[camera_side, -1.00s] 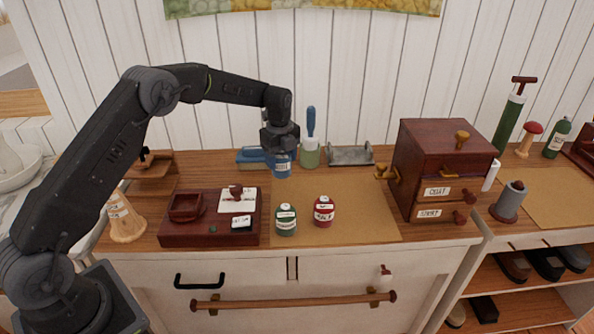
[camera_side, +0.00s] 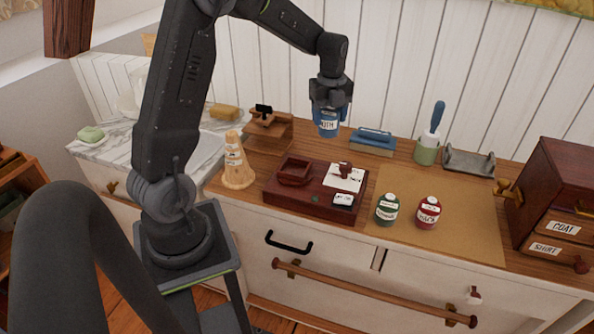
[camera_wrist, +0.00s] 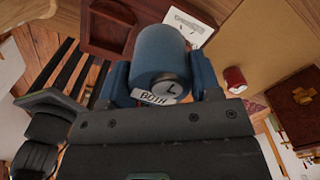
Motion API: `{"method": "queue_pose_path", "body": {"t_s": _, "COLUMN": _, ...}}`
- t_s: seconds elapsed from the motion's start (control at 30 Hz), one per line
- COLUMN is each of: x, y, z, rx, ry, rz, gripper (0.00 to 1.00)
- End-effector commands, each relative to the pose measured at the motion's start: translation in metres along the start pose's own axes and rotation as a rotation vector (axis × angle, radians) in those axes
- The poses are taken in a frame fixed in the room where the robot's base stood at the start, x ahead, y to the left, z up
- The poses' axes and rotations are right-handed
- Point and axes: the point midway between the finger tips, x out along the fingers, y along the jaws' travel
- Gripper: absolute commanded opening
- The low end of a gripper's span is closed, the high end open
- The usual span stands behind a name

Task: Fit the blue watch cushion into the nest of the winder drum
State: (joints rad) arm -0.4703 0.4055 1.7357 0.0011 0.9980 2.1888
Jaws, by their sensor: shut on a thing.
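The blue watch cushion (camera_side: 328,128) is a short cylinder with a white label reading BOTH; the wrist view also shows the cushion (camera_wrist: 162,55) and a round watch-like face on its near end. My gripper (camera_side: 329,104) is shut on it and holds it in the air, behind the dark red winder base (camera_side: 300,198). On the left of that base sits a dark red open holder (camera_side: 292,171), which looks like the drum with its nest. In the wrist view the holder (camera_wrist: 106,28) lies beyond the cushion, to its left. The nest's inside is only partly visible.
A green jar-like piece (camera_side: 387,209) and a red one (camera_side: 428,212) stand on the tan mat (camera_side: 455,238). A wooden cone (camera_side: 237,165) stands left of the base. A blue block (camera_side: 372,142), a brush holder (camera_side: 427,150) and a drawer cabinet (camera_side: 560,205) are to the right.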

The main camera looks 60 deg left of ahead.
Motion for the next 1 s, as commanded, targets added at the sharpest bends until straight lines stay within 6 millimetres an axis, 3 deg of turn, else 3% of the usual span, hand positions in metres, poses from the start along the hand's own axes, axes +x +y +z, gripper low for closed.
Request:
{"method": "queue_pose_path", "body": {"t_s": 0.1, "x": -0.007, "y": 0.042, "z": -0.003, "rx": -0.021, "ry": -0.002, "rz": -0.002, "gripper": 0.31}}
{"method": "queue_pose_path", "body": {"t_s": 0.33, "x": -0.008, "y": 0.088, "z": -0.013, "rx": -0.036, "ry": 0.000, "rz": 0.000, "gripper": 0.31}}
{"method": "queue_pose_path", "body": {"t_s": 0.47, "x": 0.002, "y": 0.096, "z": -0.016, "rx": -0.037, "ry": 0.002, "rz": 0.003, "gripper": 0.31}}
{"method": "queue_pose_path", "body": {"t_s": 0.7, "x": 0.044, "y": 0.097, "z": -0.017, "rx": -0.037, "ry": 0.004, "rz": 0.006, "gripper": 0.31}}
{"method": "queue_pose_path", "body": {"t_s": 1.0, "x": 0.079, "y": 0.096, "z": -0.017, "rx": -0.037, "ry": 0.004, "rz": 0.006, "gripper": 0.31}}
